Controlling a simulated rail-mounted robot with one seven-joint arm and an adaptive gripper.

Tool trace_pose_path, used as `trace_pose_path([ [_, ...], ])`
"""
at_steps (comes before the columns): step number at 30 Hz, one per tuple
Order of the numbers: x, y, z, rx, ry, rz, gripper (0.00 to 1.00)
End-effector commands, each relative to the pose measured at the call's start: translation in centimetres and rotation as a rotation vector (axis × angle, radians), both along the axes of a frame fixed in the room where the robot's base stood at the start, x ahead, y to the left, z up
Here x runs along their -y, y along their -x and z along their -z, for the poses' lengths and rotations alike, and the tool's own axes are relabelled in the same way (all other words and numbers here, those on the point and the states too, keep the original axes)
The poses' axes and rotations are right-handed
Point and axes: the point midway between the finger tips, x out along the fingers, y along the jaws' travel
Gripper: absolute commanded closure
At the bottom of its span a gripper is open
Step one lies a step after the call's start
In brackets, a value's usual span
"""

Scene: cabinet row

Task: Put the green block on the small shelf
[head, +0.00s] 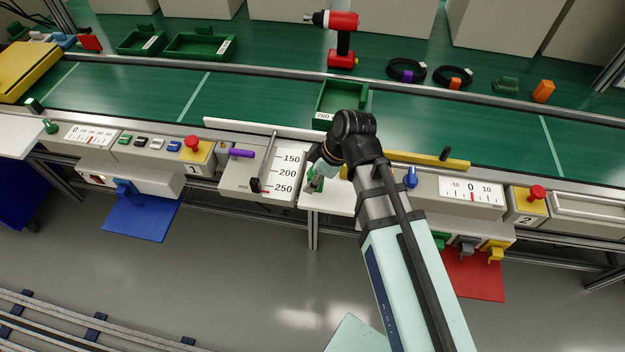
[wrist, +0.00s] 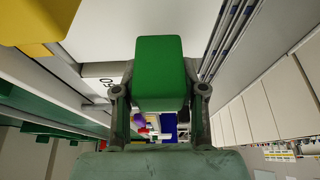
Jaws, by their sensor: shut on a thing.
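The green block (wrist: 160,72) is between the two fingers of my gripper (wrist: 160,92), which is shut on it, in the wrist view. In the head view my gripper (head: 318,181) is at the front edge of the workbench, over the small white shelf (head: 337,203), with a bit of the green block (head: 314,186) showing. My arm hides part of the shelf. I cannot tell whether the block touches the shelf. A white surface fills the upper middle of the wrist view behind the block.
A scale panel (head: 287,172) with a black slider handle (head: 257,185) is just left of the shelf. A yellow bar (head: 425,160) and a blue knob (head: 410,178) are to the right. A green bin (head: 340,99) stands behind on the green belt.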

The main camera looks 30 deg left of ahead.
Motion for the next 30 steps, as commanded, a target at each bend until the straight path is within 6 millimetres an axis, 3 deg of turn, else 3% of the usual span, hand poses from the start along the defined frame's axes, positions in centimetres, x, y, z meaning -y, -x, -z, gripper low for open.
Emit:
trace_pose_path([
  [4, 0.0, 0.0, 1.2, -0.001, 0.001, 0.001, 0.97],
  [16, 0.0, 0.0, 1.7, 0.000, 0.000, 0.001, 0.97],
  [17, 0.0, 0.0, 1.6, 0.000, 0.000, 0.000, 0.49],
  [18, 0.0, 0.0, 1.6, 0.000, 0.000, 0.000, 0.34],
  [30, 0.0, 0.0, 1.2, 0.000, 0.000, 0.000, 0.34],
])
